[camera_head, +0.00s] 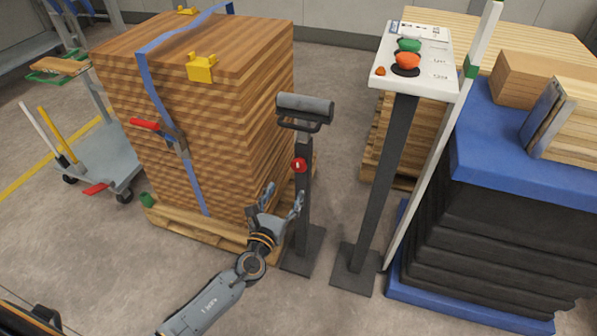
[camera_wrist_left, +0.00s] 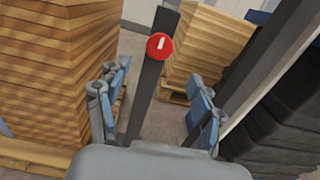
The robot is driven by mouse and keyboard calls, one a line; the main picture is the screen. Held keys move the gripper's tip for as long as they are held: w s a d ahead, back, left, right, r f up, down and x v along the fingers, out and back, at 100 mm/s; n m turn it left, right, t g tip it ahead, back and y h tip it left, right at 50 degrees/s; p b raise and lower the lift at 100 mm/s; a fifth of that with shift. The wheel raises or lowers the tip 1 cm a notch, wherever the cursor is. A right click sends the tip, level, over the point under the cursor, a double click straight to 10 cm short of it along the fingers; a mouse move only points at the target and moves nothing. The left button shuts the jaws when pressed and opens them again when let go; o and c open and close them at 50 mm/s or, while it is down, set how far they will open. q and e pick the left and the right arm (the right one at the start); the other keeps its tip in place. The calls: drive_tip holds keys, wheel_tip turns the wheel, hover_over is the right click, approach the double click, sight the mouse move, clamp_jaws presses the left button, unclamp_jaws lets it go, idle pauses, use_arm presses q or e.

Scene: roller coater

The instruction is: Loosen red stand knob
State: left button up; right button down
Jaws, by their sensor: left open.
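The red knob (camera_head: 299,165) sits on the dark upright post of a roller stand (camera_head: 303,200), below its grey roller (camera_head: 305,107). In the left wrist view the round red knob (camera_wrist_left: 159,46) with a white mark faces me, above and beyond the fingers. My left gripper (camera_head: 282,200) is open, in front of the post and lower than the knob. In the wrist view its blue-grey fingers (camera_wrist_left: 158,105) stand apart on either side of the post, with nothing between them. They appear clear of the knob. My right gripper is not in view.
A strapped wood stack (camera_head: 200,125) on a pallet stands close on the left. A control pedestal (camera_head: 413,65) with green and red buttons stands right of the roller stand. A blue-topped dark stack (camera_head: 490,230) is farther right. Open floor lies in front.

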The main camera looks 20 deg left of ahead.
sight(298, 167)
use_arm(q)
drive_tip(key=w+b, duration=0.1)
drive_tip(key=w, duration=0.8)
drive_tip(key=shift+w+d+f+b, duration=0.1)
drive_tip(key=shift+w+d+b, duration=0.05)
drive_tip(key=shift+b, duration=0.15)
drive_tip(key=shift+w, duration=0.4)
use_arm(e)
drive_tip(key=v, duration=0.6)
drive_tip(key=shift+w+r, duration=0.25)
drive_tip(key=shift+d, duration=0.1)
use_arm(q)
drive_tip(key=c, duration=1.1)
